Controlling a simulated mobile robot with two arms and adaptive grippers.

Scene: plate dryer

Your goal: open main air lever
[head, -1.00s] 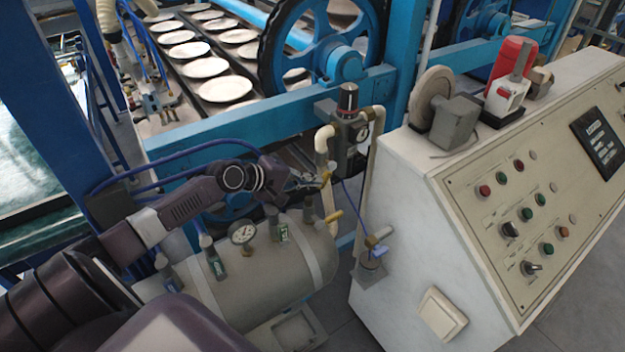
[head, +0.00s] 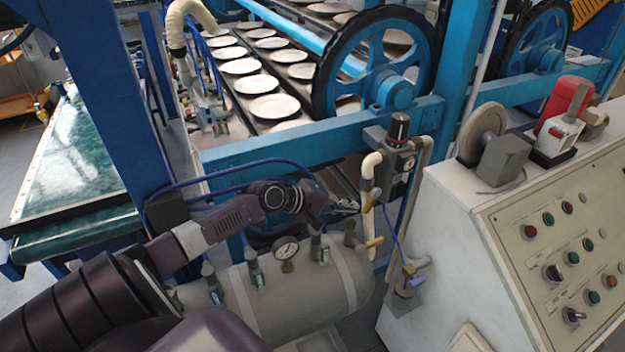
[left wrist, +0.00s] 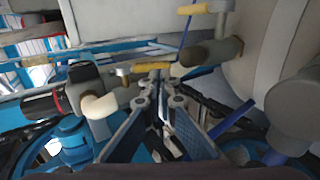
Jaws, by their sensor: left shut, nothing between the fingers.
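A yellow lever (head: 370,200) sits on the pale vertical pipe below the air regulator in the head view. It also shows as a yellow bar (left wrist: 146,68) just beyond the fingertips in the left wrist view. A second yellow lever (head: 374,242) is on the valve at the tank's right end; it shows at the top of the left wrist view (left wrist: 184,9). My left gripper (head: 352,207) is shut and empty, its tips close beside the pipe's yellow lever. Whether they touch it I cannot tell. The left gripper (left wrist: 155,76) fills the middle of the wrist view. My right gripper is not in view.
The grey air tank (head: 305,292) with a gauge (head: 286,250) lies below my left arm. The regulator (head: 398,155) and blue beam (head: 300,140) are close behind the gripper. The control cabinet (head: 440,230) stands right, with a blue-handled valve (head: 414,282) beside it.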

